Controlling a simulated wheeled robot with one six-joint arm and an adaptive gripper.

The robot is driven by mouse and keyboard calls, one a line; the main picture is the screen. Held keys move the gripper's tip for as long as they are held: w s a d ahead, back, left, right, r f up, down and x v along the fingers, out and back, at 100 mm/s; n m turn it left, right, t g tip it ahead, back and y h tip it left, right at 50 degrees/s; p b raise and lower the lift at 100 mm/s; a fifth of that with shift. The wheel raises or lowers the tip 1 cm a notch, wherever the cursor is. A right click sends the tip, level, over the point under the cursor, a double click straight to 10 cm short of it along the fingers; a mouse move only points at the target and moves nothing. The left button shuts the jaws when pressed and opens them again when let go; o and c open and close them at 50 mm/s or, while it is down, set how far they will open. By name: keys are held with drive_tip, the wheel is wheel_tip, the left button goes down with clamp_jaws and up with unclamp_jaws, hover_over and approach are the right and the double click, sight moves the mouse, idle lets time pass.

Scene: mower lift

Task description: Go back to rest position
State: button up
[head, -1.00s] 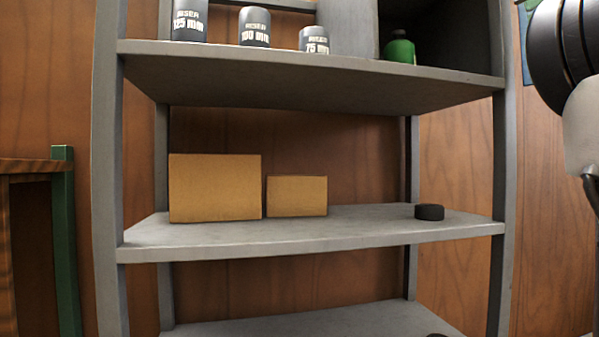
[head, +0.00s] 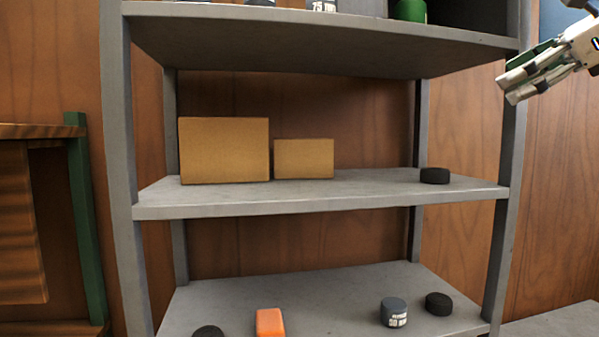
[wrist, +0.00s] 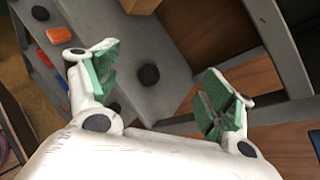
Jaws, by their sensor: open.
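My gripper (head: 525,83) is at the upper right of the head view, in front of the shelf unit's right post. It also shows in the wrist view (wrist: 160,95), with its two green-padded fingers spread wide and nothing between them. The grey shelf unit (head: 320,207) fills the middle of the head view. My gripper is apart from the black puck (head: 435,175) on the middle shelf; a black puck (wrist: 148,75) shows beyond the fingers in the wrist view.
Two cardboard boxes (head: 225,150) stand on the middle shelf. An orange object (head: 269,322), a dark labelled cylinder (head: 394,312) and black pucks (head: 438,303) are on the lower shelf. A green container (head: 410,10) stands on the top shelf. A wooden bench with a green post (head: 88,230) is at left.

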drive_tip(key=s+f+n+g+h, duration=0.2)
drive_tip(key=s+f+n, duration=0.1)
drive_tip(key=f+n, duration=0.5)
drive_tip(key=s+a+f+n+g+h, duration=0.1)
drive_tip(key=f+n, duration=0.6)
drive_tip(key=f, duration=0.8)
drive_tip(key=s+f+n+g+h, duration=0.3)
drive_tip(key=f+n, duration=0.5)
drive_tip(key=f, duration=0.4)
drive_tip(key=s+g, duration=0.1)
drive_tip(key=s, duration=0.1)
drive_tip(key=shift+s+a+n+h, duration=0.25)
drive_tip(key=shift+s+n+h, duration=0.05)
drive_tip(key=shift+s+h, duration=0.1)
drive_tip(key=shift+d+f+n, duration=0.1)
drive_tip(key=shift+n, duration=0.2)
drive_tip(key=shift+c, duration=0.5)
